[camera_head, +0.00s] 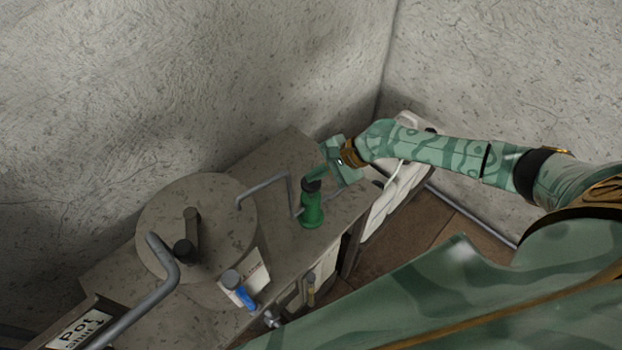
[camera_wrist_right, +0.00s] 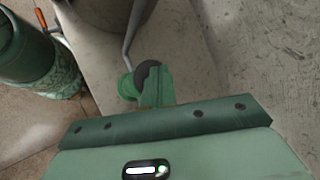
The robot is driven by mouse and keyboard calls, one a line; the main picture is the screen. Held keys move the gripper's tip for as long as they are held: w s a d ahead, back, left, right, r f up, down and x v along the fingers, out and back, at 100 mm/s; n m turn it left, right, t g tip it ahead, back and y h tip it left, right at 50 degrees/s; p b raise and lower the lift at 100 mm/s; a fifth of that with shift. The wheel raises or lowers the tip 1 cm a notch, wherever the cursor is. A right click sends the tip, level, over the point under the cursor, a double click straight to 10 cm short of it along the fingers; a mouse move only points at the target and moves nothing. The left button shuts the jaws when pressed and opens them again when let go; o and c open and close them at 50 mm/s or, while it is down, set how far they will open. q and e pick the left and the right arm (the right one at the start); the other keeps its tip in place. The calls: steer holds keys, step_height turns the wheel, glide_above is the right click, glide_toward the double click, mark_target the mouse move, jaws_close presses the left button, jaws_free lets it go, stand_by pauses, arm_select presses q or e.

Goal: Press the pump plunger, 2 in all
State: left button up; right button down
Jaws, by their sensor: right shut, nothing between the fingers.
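The pump is a small green cylinder (camera_head: 312,212) with a dark plunger top (camera_head: 311,186), standing upright on the grey counter. In the right wrist view its green body (camera_wrist_right: 126,87) and dark top (camera_wrist_right: 143,72) show just beyond my fingers, partly hidden by them. My right gripper (camera_head: 317,177) is shut and empty, with its fingertips at the plunger top; I cannot tell whether they touch it. The gripper also shows in the right wrist view (camera_wrist_right: 156,85). How far down the plunger sits is not clear. My left gripper is not in view.
A bent grey pipe (camera_head: 266,187) stands beside the pump. A round grey lid or basin (camera_head: 165,215) with a dark knob fills the counter's left. A blue-handled valve (camera_head: 245,298) and a labelled plate are near the front edge. White panels (camera_head: 395,200) stand at right. Walls close behind.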

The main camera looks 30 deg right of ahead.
mark_target(315, 182)
steer(key=shift+f+b, duration=0.75)
steer(key=shift+f, duration=0.65)
stand_by(0.8)
steer(key=shift+r, duration=0.1)
steer(key=shift+r+p, duration=2.3)
steer(key=shift+p, duration=0.3)
step_height(315, 182, up, 5)
steer(key=p, duration=0.5)
